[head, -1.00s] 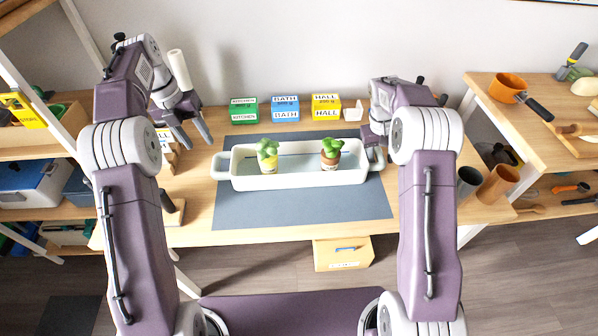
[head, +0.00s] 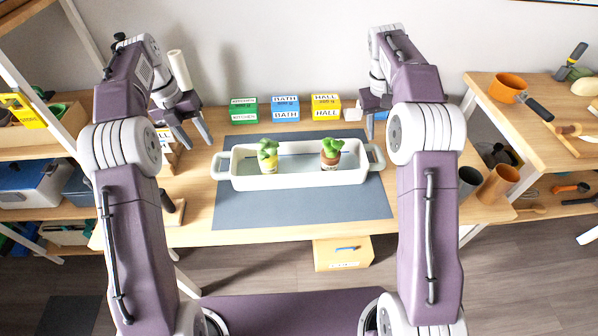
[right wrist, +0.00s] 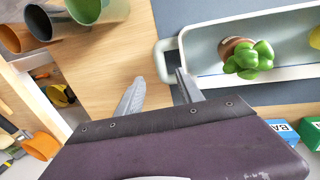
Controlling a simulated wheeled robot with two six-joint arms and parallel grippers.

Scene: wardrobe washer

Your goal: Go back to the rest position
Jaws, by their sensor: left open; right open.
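My left gripper (head: 188,133) is open and empty above the left part of the table, left of the white tray. My right gripper (head: 372,128) is partly hidden by my own arm in the head view, above the table near the tray's right end. In the right wrist view its two fingers (right wrist: 160,95) are apart with nothing between them, near the tray's handle. The white tray (head: 300,179) sits on the grey mat and holds two small potted plants, one left (head: 268,155) and one right (head: 331,153).
Green (head: 244,110), blue (head: 285,109) and yellow (head: 326,107) labelled boxes stand along the back of the table. The grey mat (head: 300,212) is bare in front of the tray. Brown and grey cups (head: 498,184) stand at the right. A wooden side table (head: 530,125) holds an orange pan.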

